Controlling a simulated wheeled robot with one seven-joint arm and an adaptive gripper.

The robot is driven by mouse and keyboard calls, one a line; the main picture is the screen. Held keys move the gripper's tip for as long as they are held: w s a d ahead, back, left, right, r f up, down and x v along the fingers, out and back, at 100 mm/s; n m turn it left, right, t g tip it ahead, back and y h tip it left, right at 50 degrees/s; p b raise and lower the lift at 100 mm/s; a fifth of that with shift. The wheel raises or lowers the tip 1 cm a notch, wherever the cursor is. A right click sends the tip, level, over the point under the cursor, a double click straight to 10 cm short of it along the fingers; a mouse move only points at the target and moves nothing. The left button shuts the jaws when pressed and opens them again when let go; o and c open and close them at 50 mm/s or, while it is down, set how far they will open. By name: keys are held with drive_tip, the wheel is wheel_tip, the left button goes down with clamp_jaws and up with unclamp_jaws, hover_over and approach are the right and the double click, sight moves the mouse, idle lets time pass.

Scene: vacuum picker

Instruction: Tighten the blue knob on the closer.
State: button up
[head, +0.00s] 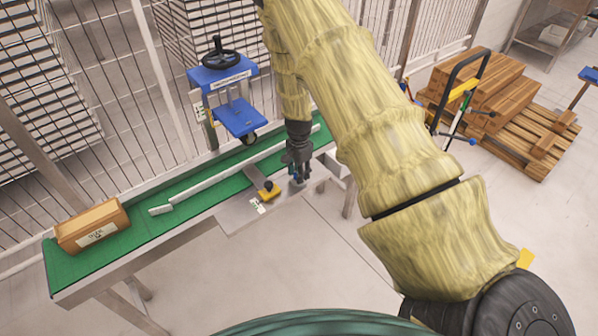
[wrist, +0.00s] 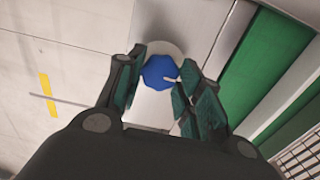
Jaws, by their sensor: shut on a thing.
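The blue knob (wrist: 158,71) has a lobed edge and a pale pointer mark on its right side. It sits on a round light-grey base (wrist: 168,46) on a grey metal plate. My gripper (wrist: 165,78) has its dark green-padded fingers on either side of the knob and is shut on it. In the head view my gripper (head: 298,172) points down at the front edge of the bench. Only a small bit of blue shows by the fingertips there, and the knob is mostly hidden. I cannot tell which part is called the closer.
A green conveyor (head: 195,203) runs behind the knob, with a cardboard box (head: 92,226) at its left end. A blue machine with a black handwheel (head: 221,54) stands over it.

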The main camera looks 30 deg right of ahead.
drive_tip(key=o, duration=1)
drive_tip(key=shift+o, duration=0.2)
drive_tip(key=shift+r, duration=0.15)
wheel_tip(320, 180, up, 12)
drive_tip(key=shift+f, duration=0.25)
